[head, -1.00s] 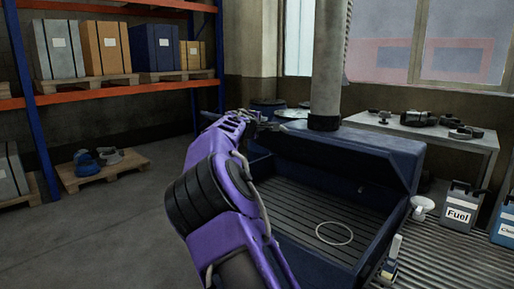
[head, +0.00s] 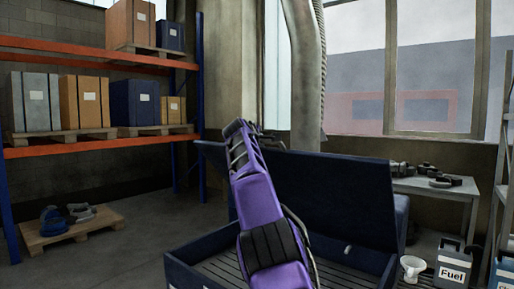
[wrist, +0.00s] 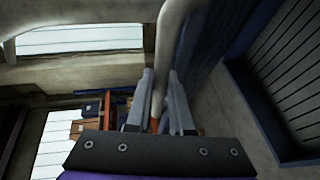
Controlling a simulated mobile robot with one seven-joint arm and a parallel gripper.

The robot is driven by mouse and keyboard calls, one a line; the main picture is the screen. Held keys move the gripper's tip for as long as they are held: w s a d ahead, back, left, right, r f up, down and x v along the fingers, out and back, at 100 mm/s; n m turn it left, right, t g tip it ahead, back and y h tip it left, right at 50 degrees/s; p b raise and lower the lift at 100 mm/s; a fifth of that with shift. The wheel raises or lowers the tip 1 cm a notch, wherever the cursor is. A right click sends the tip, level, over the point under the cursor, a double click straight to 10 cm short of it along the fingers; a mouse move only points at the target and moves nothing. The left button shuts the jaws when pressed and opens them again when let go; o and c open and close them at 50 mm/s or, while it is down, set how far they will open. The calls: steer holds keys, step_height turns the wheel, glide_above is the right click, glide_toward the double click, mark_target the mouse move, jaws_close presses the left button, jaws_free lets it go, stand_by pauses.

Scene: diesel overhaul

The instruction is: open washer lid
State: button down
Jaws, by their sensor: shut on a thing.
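The washer is a dark blue basin (head: 190,262) with a slatted floor, in the lower middle of the head view. Its dark blue lid (head: 345,195) stands raised at the back of the basin, open above it. In the wrist view, the lid's panel (wrist: 205,55) runs beside my fingers and the slatted basin (wrist: 285,75) is at the right. My gripper (wrist: 161,78) is shut on a pale bar-like handle (wrist: 172,30) between its fingers. In the head view my purple arm reaches over the basin to the lid's top edge; the fingertips are not clear there.
A pale vertical duct (head: 303,75) rises behind the lid. A bench (head: 450,188) with parts, a fuel can (head: 453,265) and a funnel (head: 412,266) are at the right. A shelf rack (head: 100,140) and pallet (head: 70,230) stand left, with open floor before the rack.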

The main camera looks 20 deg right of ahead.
steer(key=shift+r, duration=0.3)
steer(key=c, duration=0.8)
jaws_free()
steer(key=shift+s+f, duration=0.15)
steer(key=b+v, duration=1)
steer(key=v, duration=0.7)
steer(key=shift+s+a, duration=0.1)
steer(key=shift+s, duration=0.05)
